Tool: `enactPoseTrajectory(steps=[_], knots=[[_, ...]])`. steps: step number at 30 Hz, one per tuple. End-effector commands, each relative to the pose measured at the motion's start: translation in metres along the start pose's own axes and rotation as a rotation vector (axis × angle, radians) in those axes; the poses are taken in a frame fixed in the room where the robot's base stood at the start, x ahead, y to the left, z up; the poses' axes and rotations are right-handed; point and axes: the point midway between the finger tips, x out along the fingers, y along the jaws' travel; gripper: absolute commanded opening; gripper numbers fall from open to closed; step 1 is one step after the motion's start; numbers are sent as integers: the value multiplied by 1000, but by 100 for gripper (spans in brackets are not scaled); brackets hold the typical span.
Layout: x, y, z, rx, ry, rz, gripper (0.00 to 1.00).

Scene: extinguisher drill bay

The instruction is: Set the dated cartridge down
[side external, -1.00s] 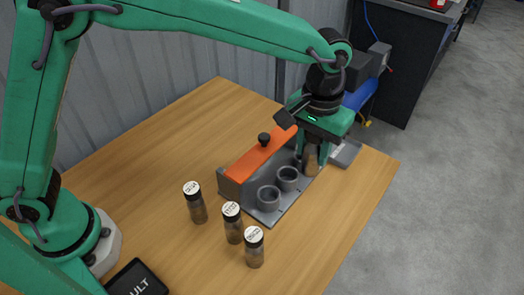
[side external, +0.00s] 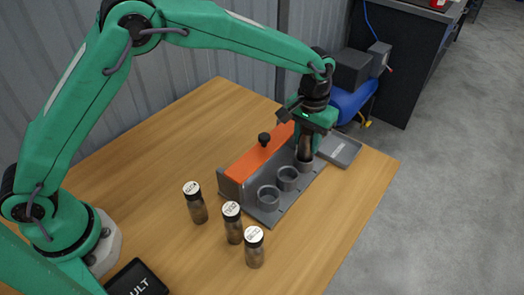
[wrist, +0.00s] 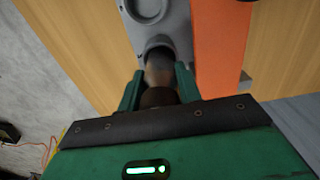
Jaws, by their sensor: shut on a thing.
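My gripper (side external: 306,143) is shut on a dark cartridge (side external: 305,151) and holds it upright at the far cup (side external: 304,166) of the grey rack (side external: 272,220). The cartridge's lower end meets the cup's mouth in the side view; I cannot tell how deep it sits. The cartridge (wrist: 159,77) also shows between the two green fingers in the wrist view. Its cap is hidden by the gripper, so no date can be read. The middle cup (side external: 288,178) and near cup (side external: 268,195) are empty.
Several capped cartridges stand left of the rack, one of them nearest the front (side external: 254,250). An orange bar (side external: 258,155) with a black knob (side external: 264,139) runs along the rack's back. A grey tray (side external: 350,149) lies beyond the rack. A black panel (side external: 137,280) lies in front.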

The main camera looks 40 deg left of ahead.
Motion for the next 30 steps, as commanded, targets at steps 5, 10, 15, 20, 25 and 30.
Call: enactPoseTrajectory(steps=[5,10,15,20,25,30], knots=[[15,0,0,-1,2,1,2],[19,0,0,-1,2,1,2],[19,0,0,-1,3,1,2],[20,0,0,-1,2,1,2],[24,0,0,-1,2,1,38],[24,0,0,-2,1,0,56]])
